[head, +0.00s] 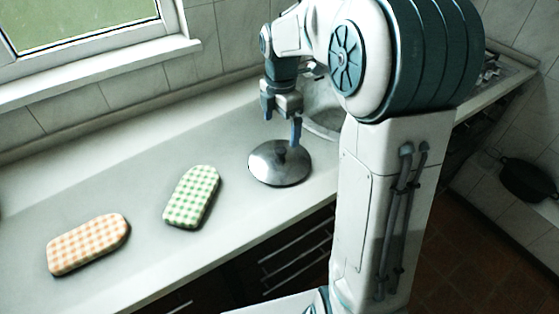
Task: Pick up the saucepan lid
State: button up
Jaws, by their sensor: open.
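The saucepan lid (279,168) is a round, shiny metal dome lying on the pale countertop (137,178), just left of my column in the head view. A dark knob shows at its top, partly covered by a finger. My gripper (282,132) points down above the lid, with its fingers apart. One blue finger reaches close to the knob; I cannot tell whether it touches. The lid rests on the counter.
A green checked oven mitt (191,197) and an orange checked one (88,244) lie to the left. A metal basin or pot (325,122) is partly hidden behind my arm. A dark pan (527,180) is at the far right. A window (80,30) is behind.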

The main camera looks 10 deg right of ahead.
aim_at(280, 150)
notch_tip(280, 150, down, 9)
jog(key=shift+a+f, duration=0.1)
jog(key=shift+f, duration=0.1)
dwell(0.3)
jog(key=shift+c, duration=0.3)
